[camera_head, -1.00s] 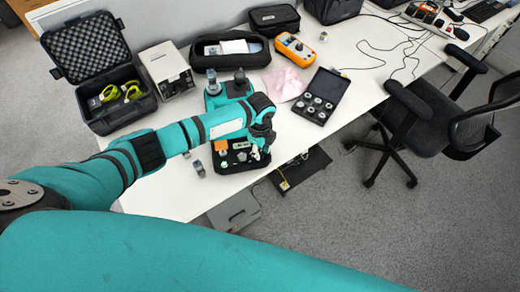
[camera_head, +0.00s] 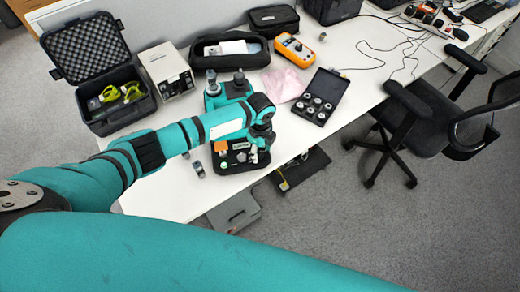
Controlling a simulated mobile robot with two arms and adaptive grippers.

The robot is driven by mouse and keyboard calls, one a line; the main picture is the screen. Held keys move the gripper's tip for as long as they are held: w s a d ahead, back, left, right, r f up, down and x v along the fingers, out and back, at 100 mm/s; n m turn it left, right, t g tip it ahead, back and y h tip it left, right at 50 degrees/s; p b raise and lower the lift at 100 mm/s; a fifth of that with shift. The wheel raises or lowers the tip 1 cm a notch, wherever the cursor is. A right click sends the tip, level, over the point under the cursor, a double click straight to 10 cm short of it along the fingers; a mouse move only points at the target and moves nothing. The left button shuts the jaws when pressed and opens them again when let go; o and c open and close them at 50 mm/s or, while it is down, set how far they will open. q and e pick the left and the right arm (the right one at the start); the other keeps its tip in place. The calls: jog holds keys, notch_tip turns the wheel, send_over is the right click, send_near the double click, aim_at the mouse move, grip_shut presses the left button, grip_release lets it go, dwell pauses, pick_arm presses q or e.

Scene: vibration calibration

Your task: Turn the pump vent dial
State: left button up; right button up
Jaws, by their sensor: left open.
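A teal device (camera_head: 215,101), which looks like the pump, stands on the white table at the back centre. Two upright dark-topped parts rise from it; I cannot tell which part is the vent dial. My left arm reaches across from the left and hides much of the device's front. My left gripper (camera_head: 259,151) points down at the right of the device's front, over the black tray (camera_head: 228,171) of small fittings. It is open and appears empty. Whether it touches anything is too small to tell. My right gripper is out of view.
On the white table (camera_head: 180,205) are an open black case (camera_head: 122,118), a beige box (camera_head: 166,70), a black pouch (camera_head: 231,61), an orange meter (camera_head: 294,49), a pink cloth (camera_head: 284,84) and an open case of round parts (camera_head: 320,97). A chair (camera_head: 425,120) stands right.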

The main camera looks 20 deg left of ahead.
aim_at(260, 152)
pick_arm(q)
jog(key=shift+r, duration=0.15)
notch_tip(260, 152, up, 12)
dwell(0.4)
jog(key=shift+f, duration=0.2)
